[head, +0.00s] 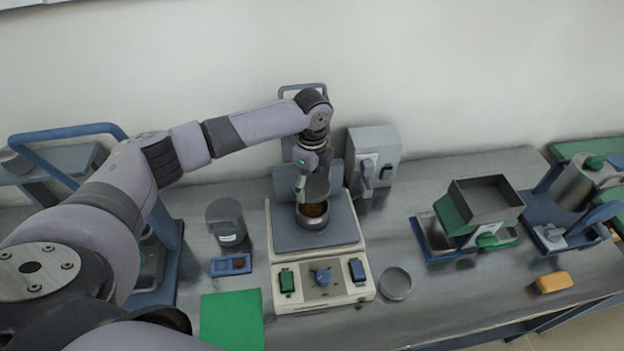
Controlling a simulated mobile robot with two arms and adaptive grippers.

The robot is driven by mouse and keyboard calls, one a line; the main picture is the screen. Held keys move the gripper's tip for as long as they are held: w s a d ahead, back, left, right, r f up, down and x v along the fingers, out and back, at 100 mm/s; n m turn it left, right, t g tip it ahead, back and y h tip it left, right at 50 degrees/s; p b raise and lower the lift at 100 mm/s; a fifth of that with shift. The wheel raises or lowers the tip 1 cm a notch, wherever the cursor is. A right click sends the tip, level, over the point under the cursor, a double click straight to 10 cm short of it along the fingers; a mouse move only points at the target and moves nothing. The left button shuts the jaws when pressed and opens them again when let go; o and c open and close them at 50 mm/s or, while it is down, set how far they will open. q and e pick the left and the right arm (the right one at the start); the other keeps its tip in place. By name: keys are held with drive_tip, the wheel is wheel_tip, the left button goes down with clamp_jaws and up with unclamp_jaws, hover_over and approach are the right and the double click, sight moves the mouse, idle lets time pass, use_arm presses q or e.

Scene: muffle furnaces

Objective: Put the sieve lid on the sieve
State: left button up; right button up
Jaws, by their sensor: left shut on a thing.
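The sieve (313,222) is a round metal vessel on the grey plate of the shaker (347,230), with brown material showing inside. My left gripper (302,184) is just above and behind it, pointing down. It is shut on a grey round disc, which looks like the sieve lid (318,187). The lid is tilted over the back of the sieve, and the sieve's front opening is uncovered. I cannot tell whether lid and sieve touch. The fingertips are small and partly hidden. My right gripper is out of view.
A shallow round metal dish (396,284) lies right of the shaker. A dark grey jar (226,222), a small blue tray (231,264) and a green mat (232,320) are on the left. A grey box device (375,155) stands behind. A green-and-grey hopper device (470,215) stands at right.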

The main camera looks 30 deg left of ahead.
use_arm(q)
drive_tip(key=shift+f+b, duration=0.8)
drive_tip(key=shift+f, duration=0.1)
drive_tip(key=shift+f+b, duration=0.8)
drive_tip(key=shift+b, duration=0.25)
drive_tip(key=shift+f, duration=0.45)
drive_tip(key=shift+p, duration=0.35)
drive_tip(key=shift+p, duration=0.3)
drive_tip(key=shift+f, duration=0.6)
drive_tip(key=shift+f, duration=0.35)
